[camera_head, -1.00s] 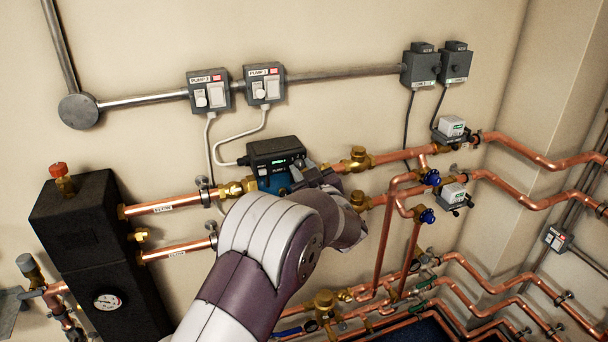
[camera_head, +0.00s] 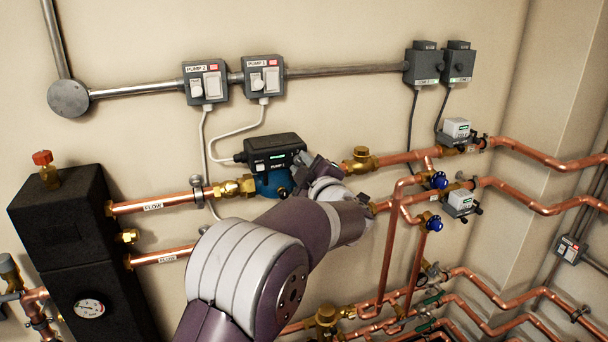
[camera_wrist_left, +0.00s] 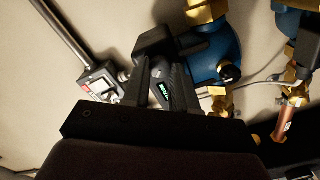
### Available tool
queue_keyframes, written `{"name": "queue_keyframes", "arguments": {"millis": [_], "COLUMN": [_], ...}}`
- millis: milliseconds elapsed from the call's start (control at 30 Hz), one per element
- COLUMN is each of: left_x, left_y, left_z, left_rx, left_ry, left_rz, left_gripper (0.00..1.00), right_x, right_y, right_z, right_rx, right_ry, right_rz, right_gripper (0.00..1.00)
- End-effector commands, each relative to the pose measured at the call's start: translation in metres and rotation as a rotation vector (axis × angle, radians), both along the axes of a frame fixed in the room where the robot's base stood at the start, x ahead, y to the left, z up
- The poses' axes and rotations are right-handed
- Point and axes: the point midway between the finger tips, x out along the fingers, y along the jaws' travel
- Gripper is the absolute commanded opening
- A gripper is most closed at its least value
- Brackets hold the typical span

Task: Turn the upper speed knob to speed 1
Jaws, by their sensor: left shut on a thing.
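The upper pump has a black control head (camera_head: 275,150) with a small lit display and a blue body (camera_head: 270,185) on the upper copper line. It also shows in the wrist view as a black head (camera_wrist_left: 158,40) and a blue body (camera_wrist_left: 215,58). My left gripper (camera_head: 308,166) is at the right end of this head. In the wrist view its two dark fingers (camera_wrist_left: 163,75) stand on both sides of the green-lit display (camera_wrist_left: 164,90). The jaws are shut on the upper speed knob, which the fingers hide. My right gripper is out of view.
Two grey switch boxes, Pump 2 (camera_head: 205,83) and Pump 1 (camera_head: 264,78), are on the wall above. Copper pipes (camera_head: 165,203) with brass fittings run left and right of the pump. Blue-handled valves (camera_head: 437,180) are to the right. My arm covers the lower pump area.

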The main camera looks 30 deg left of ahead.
Motion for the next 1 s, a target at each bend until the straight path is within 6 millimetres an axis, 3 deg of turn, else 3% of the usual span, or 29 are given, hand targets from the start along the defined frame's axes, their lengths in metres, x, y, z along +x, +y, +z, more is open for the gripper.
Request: {"name": "queue_keyframes", "arguments": {"millis": [567, 600, 667, 1000], "left_x": [-0.0001, -0.0001, -0.0002, -0.0022], "left_y": [0.0001, 0.0001, 0.0002, -0.0030], "left_z": [-0.0001, -0.0001, -0.0002, -0.0005], "left_rx": [-0.025, -0.025, -0.025, -0.024], "left_ry": [-0.028, -0.028, -0.028, -0.028], "left_rz": [0.001, 0.001, 0.001, -0.001], "left_gripper": [0.00, 0.30, 0.50, 0.53], "right_x": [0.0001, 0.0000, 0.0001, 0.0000], "right_y": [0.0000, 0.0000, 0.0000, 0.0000], "right_z": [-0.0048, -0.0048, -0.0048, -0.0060], "right_rx": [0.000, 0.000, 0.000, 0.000], "right_ry": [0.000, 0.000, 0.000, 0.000], "right_rz": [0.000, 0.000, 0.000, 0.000], "right_gripper": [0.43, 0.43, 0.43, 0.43]}}
